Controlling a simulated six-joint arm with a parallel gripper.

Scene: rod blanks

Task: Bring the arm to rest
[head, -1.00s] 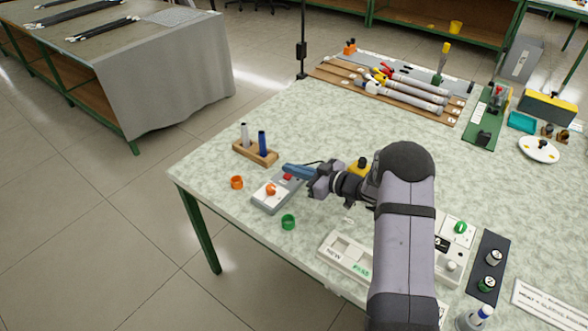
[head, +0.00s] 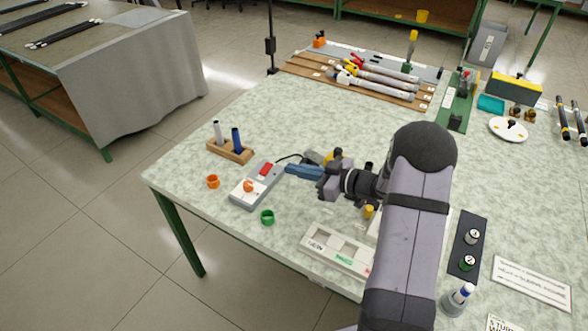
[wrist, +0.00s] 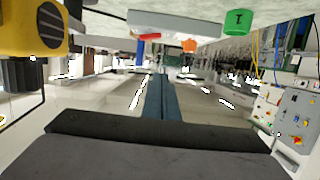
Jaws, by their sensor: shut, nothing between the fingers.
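My gripper (head: 289,170) is shut and empty, its blue fingers together and pointing left above the table (head: 200,165). In the wrist view the shut fingers (wrist: 160,97) show in the middle with nothing between them. The fingertips are just right of a grey box (head: 242,198) with a red part (head: 266,169) and an orange knob (head: 249,186). I cannot tell their exact height above the table. My forearm hides part of the table at the front right.
A wooden stand (head: 226,152) holds a white and a blue peg. A yellow-and-black object (wrist: 30,30) is close beside the gripper. A white tray (head: 338,252) lies in front.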

